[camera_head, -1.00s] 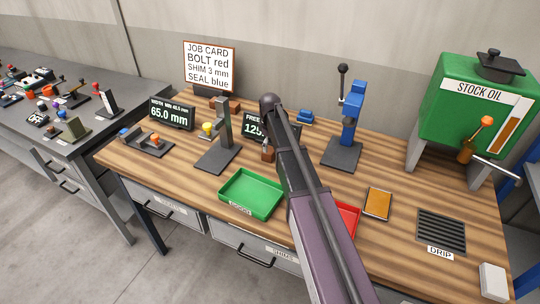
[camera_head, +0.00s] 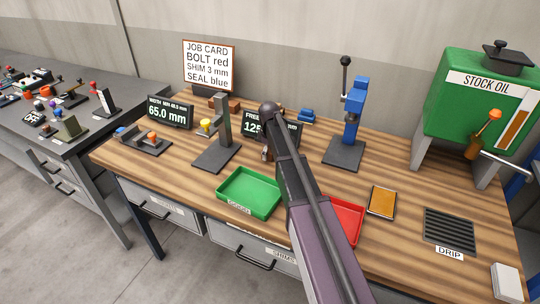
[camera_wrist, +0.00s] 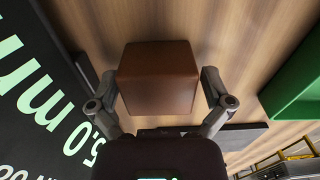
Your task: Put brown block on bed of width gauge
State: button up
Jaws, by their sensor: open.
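The brown block (camera_wrist: 158,75) fills the middle of the wrist view, standing on the wooden bench. My gripper (camera_wrist: 162,90) is open, with one finger on each side of the block's near part; I cannot tell whether either touches it. In the head view my arm hides most of the gripper, and a small brown piece (camera_head: 265,154) shows beside it. The width gauge (camera_head: 146,142) is a low grey bed with blue and orange parts at the bench's left. Its display (camera_head: 170,113) reads 65.0 mm.
A green tray (camera_head: 249,193) and a red tray (camera_head: 346,220) lie in front. A grey stand (camera_head: 218,145) rises between the gauge and my arm.

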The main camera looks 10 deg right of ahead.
dwell(0.4)
jog(key=c, duration=1.1)
jog(key=shift+r, duration=0.2)
notch_tip(320, 180, up, 10)
jog(key=p, duration=1)
jog(key=shift+f, duration=0.15)
